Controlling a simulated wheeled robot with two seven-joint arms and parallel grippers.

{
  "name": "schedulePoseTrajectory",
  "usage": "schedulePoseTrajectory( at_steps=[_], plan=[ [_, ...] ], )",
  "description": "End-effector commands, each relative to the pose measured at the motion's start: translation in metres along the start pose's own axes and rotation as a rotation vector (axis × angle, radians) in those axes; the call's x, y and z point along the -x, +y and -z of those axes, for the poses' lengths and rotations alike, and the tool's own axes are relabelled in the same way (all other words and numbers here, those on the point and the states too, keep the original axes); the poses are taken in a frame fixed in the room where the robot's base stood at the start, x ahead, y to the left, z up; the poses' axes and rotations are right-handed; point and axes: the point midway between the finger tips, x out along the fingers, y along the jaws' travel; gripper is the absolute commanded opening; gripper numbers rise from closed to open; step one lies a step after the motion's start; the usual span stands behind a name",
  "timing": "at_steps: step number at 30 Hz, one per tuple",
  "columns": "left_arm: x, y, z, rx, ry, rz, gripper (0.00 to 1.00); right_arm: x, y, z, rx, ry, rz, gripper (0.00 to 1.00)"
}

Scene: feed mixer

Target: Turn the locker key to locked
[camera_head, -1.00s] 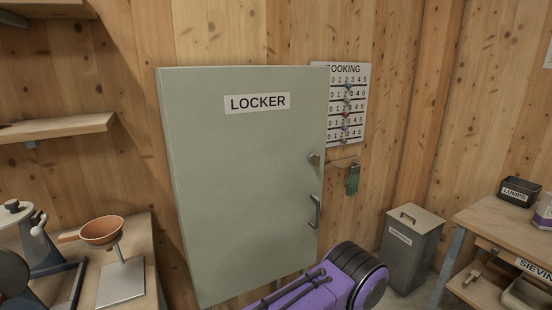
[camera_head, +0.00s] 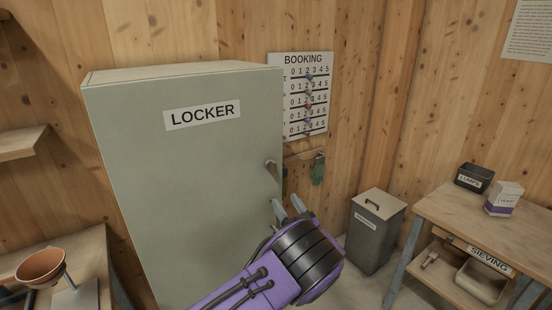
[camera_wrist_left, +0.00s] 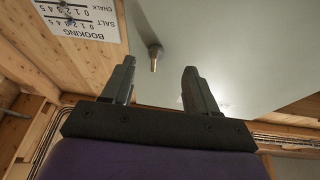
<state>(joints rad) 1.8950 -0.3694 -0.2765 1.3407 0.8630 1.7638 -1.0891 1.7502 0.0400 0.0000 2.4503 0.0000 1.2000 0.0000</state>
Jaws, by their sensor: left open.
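The grey-green locker (camera_head: 190,190) stands shut against the wood wall, with a LOCKER label on its door. A small knob-like key (camera_head: 270,168) sticks out near the door's right edge; in the left wrist view the key (camera_wrist_left: 155,55) shows as a short metal stub with a brownish end. My left gripper (camera_head: 289,207) is open and empty, just below the key in the head view. In the left wrist view its fingers (camera_wrist_left: 159,78) are apart, with the key beyond and between them, not touching. My arm hides the door's lower right part. My right gripper is out of view.
A booking board (camera_head: 303,95) with coloured pegs hangs right of the locker. A lidded grey bin (camera_head: 375,235) and a sieving bench (camera_head: 460,220) stand at right. A brown bowl (camera_head: 41,267) is at lower left.

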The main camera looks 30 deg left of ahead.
Motion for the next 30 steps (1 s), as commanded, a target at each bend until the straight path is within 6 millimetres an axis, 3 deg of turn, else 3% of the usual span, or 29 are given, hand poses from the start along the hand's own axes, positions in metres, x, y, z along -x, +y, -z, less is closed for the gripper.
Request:
schedulePoseTrajectory(
  at_steps=[1, 4, 8, 18, 23, 30],
  plan=[
    [-0.002, 0.008, 0.025, 0.027, 0.017, 0.036, 0.59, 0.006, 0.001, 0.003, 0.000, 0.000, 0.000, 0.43],
    [-0.006, 0.013, 0.041, 0.043, 0.027, 0.077, 0.59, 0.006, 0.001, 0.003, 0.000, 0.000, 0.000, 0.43],
    [-0.024, 0.013, 0.042, 0.043, 0.028, 0.080, 0.59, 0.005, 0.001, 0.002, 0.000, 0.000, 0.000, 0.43],
    [-0.094, 0.008, 0.043, 0.044, 0.025, 0.076, 0.59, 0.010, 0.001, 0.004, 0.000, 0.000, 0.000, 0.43],
    [-0.105, 0.008, 0.043, 0.044, 0.025, 0.074, 0.59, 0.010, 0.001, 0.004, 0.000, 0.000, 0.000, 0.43],
    [-0.106, 0.008, 0.043, 0.043, 0.025, 0.074, 0.56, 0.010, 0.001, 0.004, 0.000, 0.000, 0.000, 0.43]
  ],
)
